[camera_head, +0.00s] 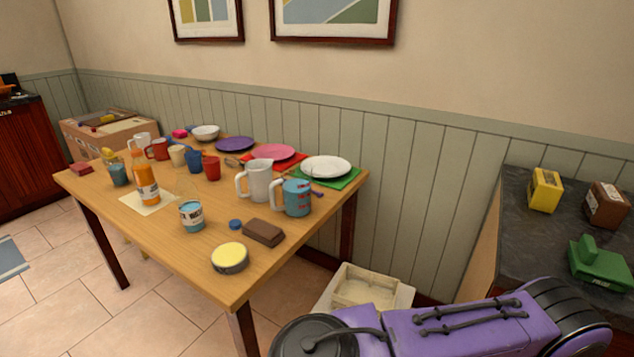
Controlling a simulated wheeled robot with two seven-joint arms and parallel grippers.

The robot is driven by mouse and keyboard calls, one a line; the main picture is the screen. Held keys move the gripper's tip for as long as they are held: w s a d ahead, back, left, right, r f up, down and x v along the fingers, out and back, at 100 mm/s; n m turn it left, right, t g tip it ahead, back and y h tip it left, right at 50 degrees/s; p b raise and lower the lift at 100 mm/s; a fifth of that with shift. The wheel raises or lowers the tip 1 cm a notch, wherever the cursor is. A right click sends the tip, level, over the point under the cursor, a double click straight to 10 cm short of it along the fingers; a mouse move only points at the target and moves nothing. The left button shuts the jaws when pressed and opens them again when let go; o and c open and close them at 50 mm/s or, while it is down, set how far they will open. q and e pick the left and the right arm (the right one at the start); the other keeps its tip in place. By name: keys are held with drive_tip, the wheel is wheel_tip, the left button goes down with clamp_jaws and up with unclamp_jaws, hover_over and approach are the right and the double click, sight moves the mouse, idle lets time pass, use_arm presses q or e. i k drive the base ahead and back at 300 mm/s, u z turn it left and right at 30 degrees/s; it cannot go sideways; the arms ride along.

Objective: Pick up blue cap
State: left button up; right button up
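A small blue cap (235,224) lies on the wooden table (160,225), near its front right part. It sits between a clear bottle with a blue label (192,214) and a brown block (263,233). A round tin with a yellow top (230,257) is just in front of it. Neither of my grippers shows in the head view. A purple and black arm part of mine fills the lower right, away from the cap.
An orange bottle (147,188), a white pitcher (258,181), a blue mug (293,197), cups and plates crowd the table. A cream crate (368,288) stands below its right side. A dark counter (530,235) with small boxes is at right.

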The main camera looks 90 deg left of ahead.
sight(235, 224)
drive_tip(key=u, duration=2.45)
